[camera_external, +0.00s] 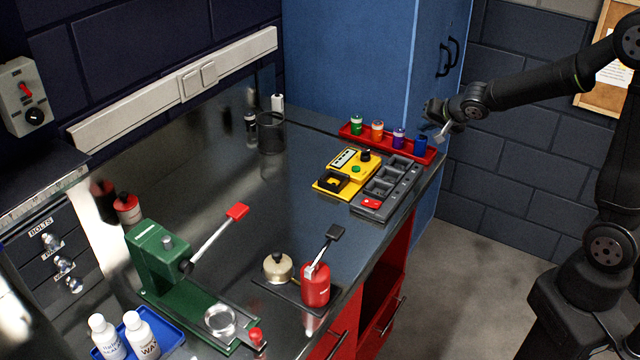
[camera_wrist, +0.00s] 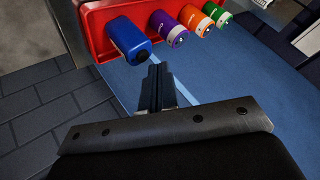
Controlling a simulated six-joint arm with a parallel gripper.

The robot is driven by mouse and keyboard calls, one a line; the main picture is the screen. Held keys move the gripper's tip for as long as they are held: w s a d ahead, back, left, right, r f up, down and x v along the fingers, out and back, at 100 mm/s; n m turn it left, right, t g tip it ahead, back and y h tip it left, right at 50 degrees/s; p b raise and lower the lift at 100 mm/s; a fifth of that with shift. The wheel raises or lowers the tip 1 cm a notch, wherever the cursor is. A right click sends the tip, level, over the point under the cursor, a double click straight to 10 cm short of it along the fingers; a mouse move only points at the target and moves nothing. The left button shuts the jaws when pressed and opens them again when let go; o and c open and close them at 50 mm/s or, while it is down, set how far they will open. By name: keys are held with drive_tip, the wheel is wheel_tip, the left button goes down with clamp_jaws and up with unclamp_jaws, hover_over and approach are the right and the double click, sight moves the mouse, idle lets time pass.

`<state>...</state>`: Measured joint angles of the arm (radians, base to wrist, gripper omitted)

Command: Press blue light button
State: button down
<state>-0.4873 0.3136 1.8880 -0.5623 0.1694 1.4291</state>
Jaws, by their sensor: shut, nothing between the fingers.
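A blue cylinder-shaped light (camera_external: 421,146) stands at the right end of a red tray (camera_external: 372,143) on the bench. In the wrist view the blue light (camera_wrist: 127,38) is nearest to my fingers, with a dark round button (camera_wrist: 143,56) on its end. My gripper (camera_external: 440,138) hangs just right of the blue light, and in the wrist view its fingers (camera_wrist: 157,70) are shut and empty. The fingertips appear close to the button; I cannot tell whether they touch it.
Purple (camera_external: 399,139), orange (camera_external: 377,132) and green (camera_external: 356,126) cylinders share the tray. A yellow device (camera_external: 347,171) and a grey compartment tray (camera_external: 388,186) lie in front. A blue cabinet (camera_external: 350,65) stands behind. Floor is open right of the bench.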

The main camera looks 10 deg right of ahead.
sight(425, 139)
drive_tip(key=shift+f, duration=0.1)
idle(0.5)
drive_tip(key=shift+f, duration=0.35)
drive_tip(key=shift+f, duration=0.15)
idle(0.4)
drive_tip(key=shift+r, duration=0.6)
drive_tip(key=shift+r, duration=0.1)
wheel_tip(425, 139, up, 6)
drive_tip(key=shift+f, duration=0.1)
idle(0.3)
